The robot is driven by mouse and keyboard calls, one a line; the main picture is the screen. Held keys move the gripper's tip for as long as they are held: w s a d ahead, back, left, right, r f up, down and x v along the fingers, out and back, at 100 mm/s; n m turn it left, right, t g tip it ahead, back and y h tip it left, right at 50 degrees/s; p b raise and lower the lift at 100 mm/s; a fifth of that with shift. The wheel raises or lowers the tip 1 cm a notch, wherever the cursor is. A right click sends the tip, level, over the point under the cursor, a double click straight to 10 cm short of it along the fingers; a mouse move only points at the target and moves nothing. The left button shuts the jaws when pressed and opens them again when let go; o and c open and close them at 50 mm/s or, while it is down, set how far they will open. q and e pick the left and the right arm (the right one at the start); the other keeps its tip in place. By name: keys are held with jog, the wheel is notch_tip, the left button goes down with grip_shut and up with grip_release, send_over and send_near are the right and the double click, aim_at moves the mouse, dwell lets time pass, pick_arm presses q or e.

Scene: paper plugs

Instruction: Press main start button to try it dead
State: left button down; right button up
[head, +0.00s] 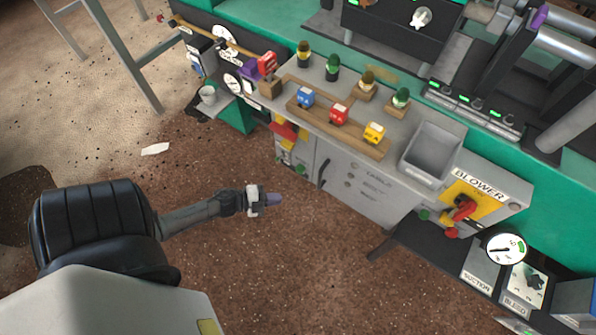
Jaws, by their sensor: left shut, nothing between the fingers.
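My left gripper (272,199) is at the end of a thin grey arm, over the brown floor in front of the console. I cannot tell which control is the main start button. A small green button (300,170) is low on the console's left front. My right gripper is not in view.
The console top holds a wooden rack (347,137) with blue, red and yellow blocks, several capped bottles, and an empty grey bin (432,151). A dark ledge (425,243) juts out at right. Open floor lies between.

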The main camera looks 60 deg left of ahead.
aim_at(300, 170)
pick_arm(q)
jog(key=shift+w+a, duration=0.1)
jog(key=shift+w, duration=0.1)
jog(key=w+a+b, duration=0.2)
jog(key=w+a, duration=0.1)
jog(key=w, duration=0.4)
jog(key=shift+w+a, duration=0.2)
jog(key=shift+w, duration=0.2)
dwell(1.0)
dwell(0.8)
jog(key=shift+w, duration=0.1)
dwell(0.3)
jog(key=shift+w+a, duration=0.15)
jog(key=shift+w, duration=0.15)
